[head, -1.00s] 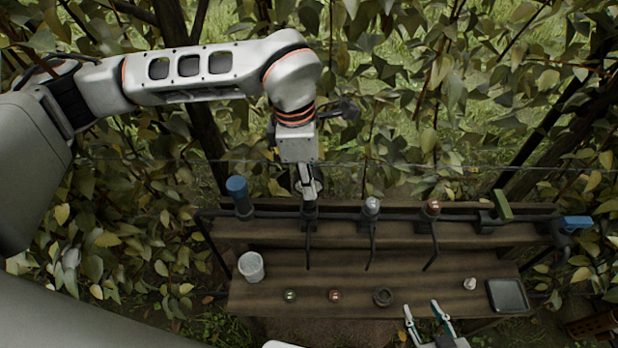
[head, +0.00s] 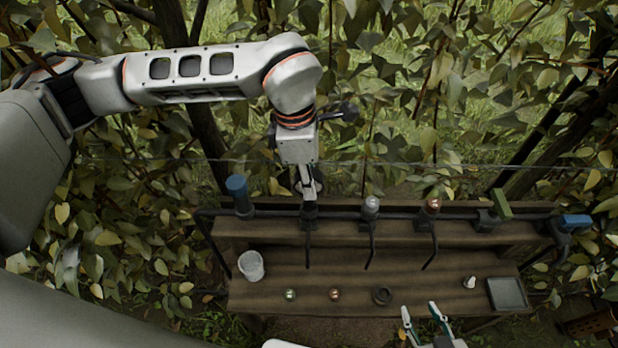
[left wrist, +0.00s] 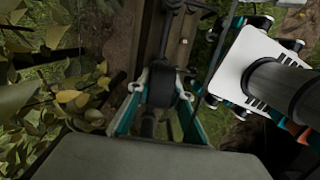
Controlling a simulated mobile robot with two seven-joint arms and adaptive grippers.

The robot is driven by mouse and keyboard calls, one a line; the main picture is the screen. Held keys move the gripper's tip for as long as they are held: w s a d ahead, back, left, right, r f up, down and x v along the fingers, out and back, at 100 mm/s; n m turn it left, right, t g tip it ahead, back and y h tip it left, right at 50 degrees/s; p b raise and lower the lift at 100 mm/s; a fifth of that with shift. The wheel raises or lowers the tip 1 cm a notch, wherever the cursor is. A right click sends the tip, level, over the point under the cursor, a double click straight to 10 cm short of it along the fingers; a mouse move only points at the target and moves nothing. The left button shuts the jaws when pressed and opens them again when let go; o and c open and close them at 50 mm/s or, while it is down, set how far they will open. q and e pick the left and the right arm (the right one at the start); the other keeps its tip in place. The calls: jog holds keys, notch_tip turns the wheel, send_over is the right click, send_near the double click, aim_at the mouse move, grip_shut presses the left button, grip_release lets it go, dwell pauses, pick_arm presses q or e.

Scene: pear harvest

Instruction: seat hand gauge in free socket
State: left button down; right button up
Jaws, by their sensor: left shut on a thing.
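My left gripper (head: 309,196) is at the wooden bench's rail, pointing down at a black holder (head: 309,212) with a dark rod hanging from it. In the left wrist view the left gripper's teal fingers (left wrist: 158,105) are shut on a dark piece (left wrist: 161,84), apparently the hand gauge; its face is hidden. I cannot tell whether it is seated in the holder or just above it. My right gripper (head: 424,312) is open and empty at the bench's front edge.
The rail also carries a blue handle (head: 238,189), silver-topped (head: 372,203) and copper-topped (head: 432,206) holders, a green handle (head: 502,203) and a blue clamp (head: 574,222). A white cup (head: 251,266), a dark ring (head: 382,296), small knobs and a grey tray (head: 507,294) stand on the bench.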

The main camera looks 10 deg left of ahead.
pick_arm(q)
jog(key=shift+f, duration=0.35)
jog(key=shift+f, duration=0.2)
dwell(0.4)
jog(key=shift+f, duration=0.1)
jog(key=shift+f, duration=0.3)
jog(key=c, duration=2)
grip_release()
jog(key=shift+o, duration=1.4)
